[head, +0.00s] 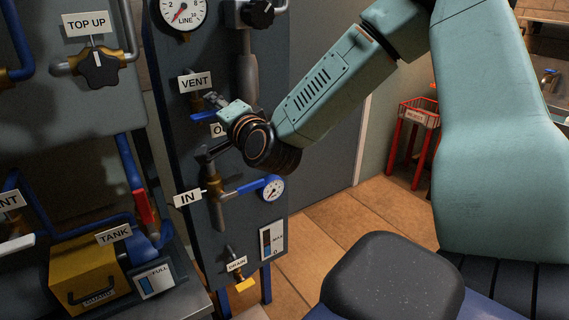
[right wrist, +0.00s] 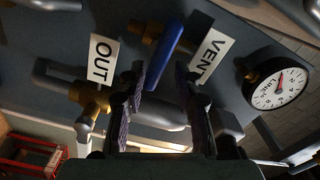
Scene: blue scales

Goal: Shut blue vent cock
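The blue vent cock (head: 203,116) is a blue lever on a small brass body, just below the VENT label (head: 195,82) on the dark panel. In the right wrist view its blue lever (right wrist: 165,53) slants beside the VENT label (right wrist: 211,53), with brass (right wrist: 147,31) at its left. My right gripper (head: 212,102) is close to the cock and partly covers that area in the head view. In the right wrist view the right gripper (right wrist: 162,88) has its fingers apart, with the lever showing between and beyond them. Contact cannot be told. My left gripper is not in view.
The OUT label (right wrist: 102,58) is left of the fingers, and a LINE gauge (right wrist: 276,88) is at the right. Below the right wrist are the IN label (head: 187,199) and another blue lever (head: 248,187). A red stand (head: 410,130) is farther right; tiled floor (head: 335,225) is open.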

